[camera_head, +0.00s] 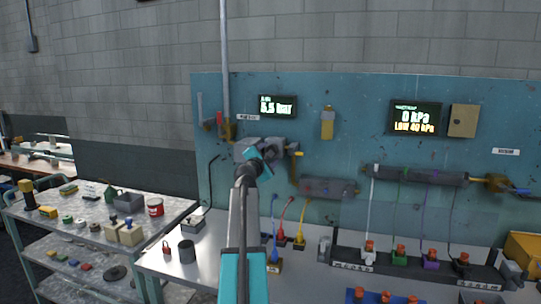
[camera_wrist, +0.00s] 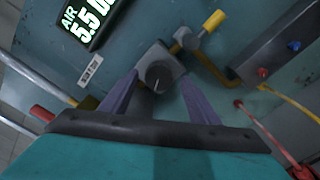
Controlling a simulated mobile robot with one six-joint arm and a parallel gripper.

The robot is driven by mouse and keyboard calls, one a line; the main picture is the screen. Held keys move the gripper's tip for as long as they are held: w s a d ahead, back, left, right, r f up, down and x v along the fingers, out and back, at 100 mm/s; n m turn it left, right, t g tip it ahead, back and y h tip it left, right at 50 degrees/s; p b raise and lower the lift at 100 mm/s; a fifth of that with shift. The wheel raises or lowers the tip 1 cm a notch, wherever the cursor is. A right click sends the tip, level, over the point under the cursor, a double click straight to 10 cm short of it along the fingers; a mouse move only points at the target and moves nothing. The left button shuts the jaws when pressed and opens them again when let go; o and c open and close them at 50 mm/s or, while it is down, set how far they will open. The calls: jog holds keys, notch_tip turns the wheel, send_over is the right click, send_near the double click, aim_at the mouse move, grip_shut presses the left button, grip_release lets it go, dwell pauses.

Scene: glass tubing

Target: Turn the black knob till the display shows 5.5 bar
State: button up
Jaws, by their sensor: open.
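The air display (camera_head: 277,106) on the teal panel reads 5.5 bar; it also shows, tilted and cut off, in the wrist view (camera_wrist: 88,22). The dark round knob (camera_wrist: 160,77) sits on a grey regulator body, with a pale mark on its face. My gripper (camera_wrist: 158,80) is open, with one finger to each side of the knob in the picture. I cannot tell whether the fingertips reach past the knob's face; no contact is visible. In the head view my gripper (camera_head: 262,152) is in front of the regulator and hides the knob.
A vacuum display (camera_head: 415,118) reads 0 kPa, LOW 40 kPa. A yellow-ended fitting (camera_wrist: 214,20) sticks out close to the knob. A grey manifold (camera_head: 328,188) with coloured hoses is to the right. A bench (camera_head: 210,255) and a cluttered cart (camera_head: 85,235) stand below.

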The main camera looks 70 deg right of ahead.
jog(key=a+b, duration=0.1)
jog(key=a, duration=1)
jog(key=shift+s+b, duration=0.25)
jog(key=shift+b, duration=0.1)
jog(key=shift+d, duration=0.1)
